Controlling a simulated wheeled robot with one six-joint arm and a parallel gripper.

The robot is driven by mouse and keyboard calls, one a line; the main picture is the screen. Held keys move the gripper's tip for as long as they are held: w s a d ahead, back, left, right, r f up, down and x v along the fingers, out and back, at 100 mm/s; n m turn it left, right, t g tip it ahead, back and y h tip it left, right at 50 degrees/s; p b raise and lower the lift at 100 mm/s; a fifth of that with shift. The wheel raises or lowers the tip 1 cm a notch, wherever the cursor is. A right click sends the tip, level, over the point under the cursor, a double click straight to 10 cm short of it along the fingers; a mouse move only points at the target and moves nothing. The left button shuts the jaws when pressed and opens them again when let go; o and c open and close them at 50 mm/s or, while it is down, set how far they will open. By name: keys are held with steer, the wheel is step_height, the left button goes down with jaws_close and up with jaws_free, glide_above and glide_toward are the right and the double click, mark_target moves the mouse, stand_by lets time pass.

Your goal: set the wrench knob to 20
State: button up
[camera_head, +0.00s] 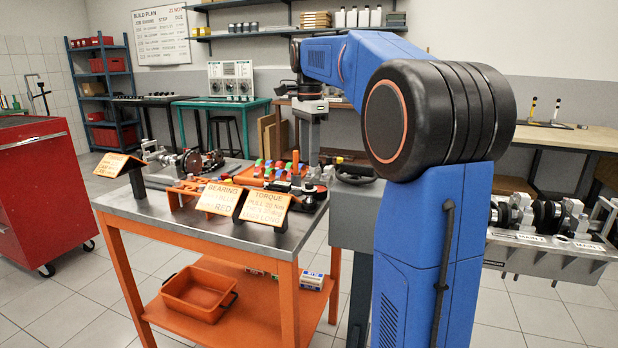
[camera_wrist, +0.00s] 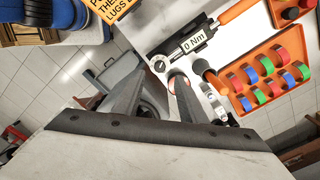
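The torque wrench, with a black body, an orange grip and a white "0 Nm" label (camera_wrist: 194,42), lies across the upper middle of the wrist view. A small round silver part (camera_wrist: 158,65) is at its lower left end; I cannot tell whether this is the knob. My gripper (camera_wrist: 159,72) points toward that end, with its two dark fingers spread apart and nothing visibly held between them. I cannot tell whether a finger touches the wrench. In the head view, the orange "TORQUE" sign (camera_head: 265,207) stands at the table's front edge, near the wrench area.
An orange tray (camera_wrist: 268,82) of red, green and blue bearing shells lies right of the wrench. An orange-handled tool (camera_wrist: 205,68) is close to my right finger. The metal-topped table (camera_head: 150,205) also carries a "BEARING" sign (camera_head: 221,198) and engine parts.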

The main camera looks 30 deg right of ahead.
mark_target(309, 183)
step_height(309, 183, down, 7)
steer(key=shift+f, duration=0.1)
stand_by(0.3)
jaws_close()
